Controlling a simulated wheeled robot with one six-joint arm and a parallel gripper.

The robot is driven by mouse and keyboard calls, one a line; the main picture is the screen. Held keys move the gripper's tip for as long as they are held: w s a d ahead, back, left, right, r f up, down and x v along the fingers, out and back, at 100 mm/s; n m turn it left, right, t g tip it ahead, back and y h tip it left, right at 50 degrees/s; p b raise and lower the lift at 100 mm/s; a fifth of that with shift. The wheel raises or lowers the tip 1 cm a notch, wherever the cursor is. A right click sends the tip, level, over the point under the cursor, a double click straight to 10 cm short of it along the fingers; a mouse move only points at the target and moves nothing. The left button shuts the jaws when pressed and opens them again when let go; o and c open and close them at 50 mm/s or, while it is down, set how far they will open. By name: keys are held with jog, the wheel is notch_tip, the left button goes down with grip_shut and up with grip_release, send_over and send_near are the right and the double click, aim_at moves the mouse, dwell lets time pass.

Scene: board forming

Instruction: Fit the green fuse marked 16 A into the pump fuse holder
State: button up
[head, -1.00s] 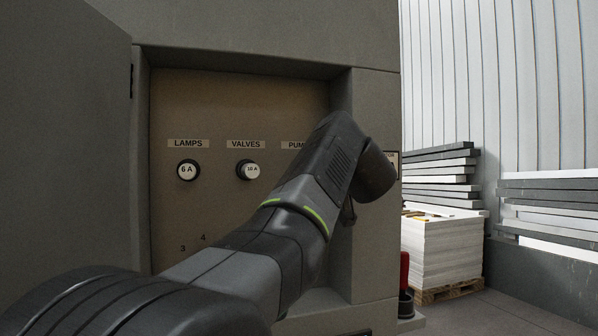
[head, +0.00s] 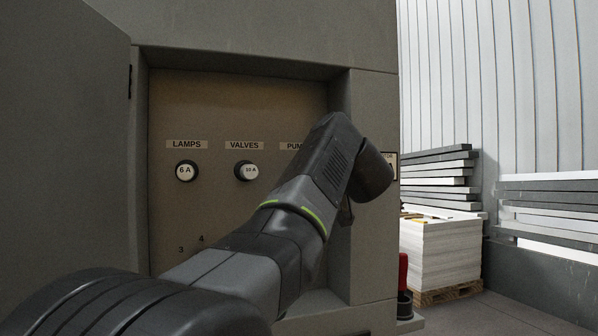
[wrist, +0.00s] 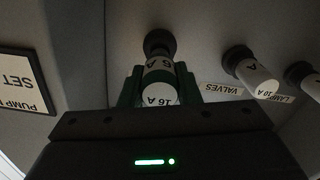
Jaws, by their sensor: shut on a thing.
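In the wrist view, my gripper (wrist: 159,86) is shut on a fuse (wrist: 158,74) with a white band and a "16 A" marking on its near end. Its dark green fingers lie on both sides. The fuse's far end meets a dark round holder (wrist: 159,42) in the panel; I cannot tell how deep it sits. In the head view the PUMP label (head: 291,146) is partly covered by my arm, which hides the holder, fuse and gripper there.
The LAMPS holder (head: 186,171) has a 6 A fuse and the VALVES holder (head: 246,171) a 10 A fuse. The panel (head: 220,205) is recessed, with an open door (head: 65,150) at left. A framed card (wrist: 22,82) shows beside the gripper.

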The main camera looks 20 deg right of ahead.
jog(key=shift+w+p, duration=0.35)
jog(key=shift+w, duration=1.55)
jog(key=o, duration=1)
jog(key=shift+o, duration=0.2)
jog(key=s, duration=1.3)
jog(key=shift+s+d, duration=0.2)
jog(key=shift+s, duration=0.2)
jog(key=shift+w, duration=0.1)
jog(key=w, duration=1.3)
jog(key=shift+w+a, duration=0.25)
jog(key=shift+w, duration=0.1)
jog(key=shift+s, duration=0.25)
jog(key=shift+s, duration=0.1)
